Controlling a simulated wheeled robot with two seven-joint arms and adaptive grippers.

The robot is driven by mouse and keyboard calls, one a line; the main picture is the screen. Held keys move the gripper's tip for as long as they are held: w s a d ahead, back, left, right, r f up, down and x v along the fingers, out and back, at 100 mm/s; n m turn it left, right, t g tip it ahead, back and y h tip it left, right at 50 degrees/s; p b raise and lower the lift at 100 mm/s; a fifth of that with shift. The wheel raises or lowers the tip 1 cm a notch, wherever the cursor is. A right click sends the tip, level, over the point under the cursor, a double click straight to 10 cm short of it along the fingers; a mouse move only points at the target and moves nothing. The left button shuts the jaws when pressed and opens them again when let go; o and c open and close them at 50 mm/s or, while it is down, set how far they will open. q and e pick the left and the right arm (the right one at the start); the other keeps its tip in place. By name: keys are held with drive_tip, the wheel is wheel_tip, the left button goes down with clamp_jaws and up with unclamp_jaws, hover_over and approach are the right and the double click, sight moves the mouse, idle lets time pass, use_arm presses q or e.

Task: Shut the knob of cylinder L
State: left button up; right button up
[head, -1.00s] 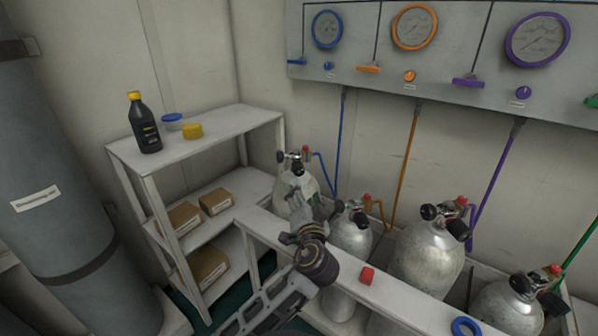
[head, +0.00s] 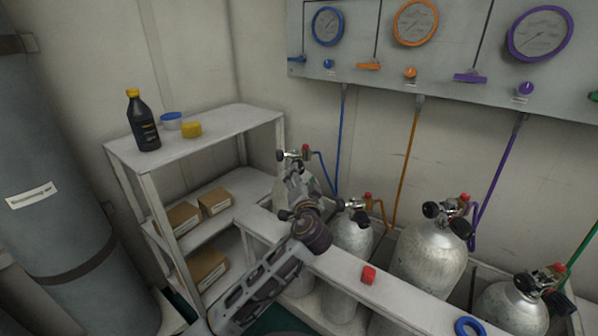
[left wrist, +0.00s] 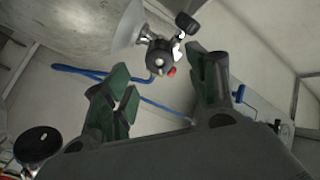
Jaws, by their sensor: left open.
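The leftmost cylinder (head: 279,189), with a blue hose, stands behind the white rail; no label marks it as L that I can read. Its valve has a black knob (head: 281,155) on the left and a red cap (head: 306,149). My left gripper (head: 294,172) is just below and in front of this valve, covering much of the cylinder. In the left wrist view my left gripper (left wrist: 165,88) is open and empty. The valve (left wrist: 158,56) and its black knob (left wrist: 187,22) lie beyond the fingertips, apart from them. My right gripper is not in view.
A shelf (head: 215,135) with a bottle (head: 142,122) is left. A gauge panel (head: 450,60) hangs above.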

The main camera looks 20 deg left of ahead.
use_arm(q)
drive_tip(key=b+x, duration=0.1)
drive_tip(key=x, duration=0.5)
drive_tip(key=shift+w, duration=0.1)
idle(0.4)
drive_tip(key=c, duration=0.9)
drive_tip(key=shift+c, duration=0.7)
